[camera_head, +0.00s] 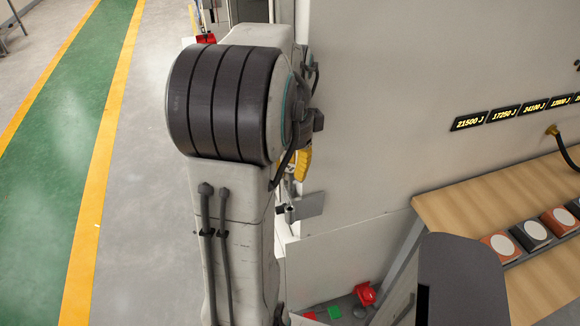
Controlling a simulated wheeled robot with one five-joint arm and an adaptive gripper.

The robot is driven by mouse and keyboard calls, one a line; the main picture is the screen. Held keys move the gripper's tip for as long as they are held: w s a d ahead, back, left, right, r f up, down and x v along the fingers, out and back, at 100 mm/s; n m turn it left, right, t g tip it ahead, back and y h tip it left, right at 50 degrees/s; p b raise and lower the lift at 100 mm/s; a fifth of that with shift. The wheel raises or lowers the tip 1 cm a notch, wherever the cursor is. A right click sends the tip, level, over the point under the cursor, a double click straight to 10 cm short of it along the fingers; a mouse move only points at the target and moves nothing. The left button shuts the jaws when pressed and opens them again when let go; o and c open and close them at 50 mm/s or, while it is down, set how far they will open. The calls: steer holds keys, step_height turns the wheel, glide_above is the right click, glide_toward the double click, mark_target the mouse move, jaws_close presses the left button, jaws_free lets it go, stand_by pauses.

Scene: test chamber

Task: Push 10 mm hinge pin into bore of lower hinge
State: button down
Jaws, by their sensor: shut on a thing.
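The lower hinge (311,205) shows as a grey metal leaf with a short upright barrel at its left end, just right of my arm. My gripper (289,188) is mostly hidden behind my arm; only a small part shows, close above the hinge barrel. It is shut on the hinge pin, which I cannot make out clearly. I cannot tell whether the pin's tip touches the barrel or is in the bore.
A large pale panel (400,110) stands behind and right of the hinge. A wooden bench (470,205) with several round-topped buttons is at the right. Red and green items (364,293) lie low at centre. The floor at left (60,150) is clear.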

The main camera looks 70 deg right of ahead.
mark_target(290, 187)
steer(key=shift+f+b, duration=2)
steer(key=shift+f, duration=0.9)
steer(key=shift+f+b, duration=1.95)
steer(key=shift+f, duration=0.85)
stand_by(0.5)
steer(key=c, duration=0.9)
jaws_free()
steer(key=shift+c, duration=0.2)
step_height(290, 187, up, 12)
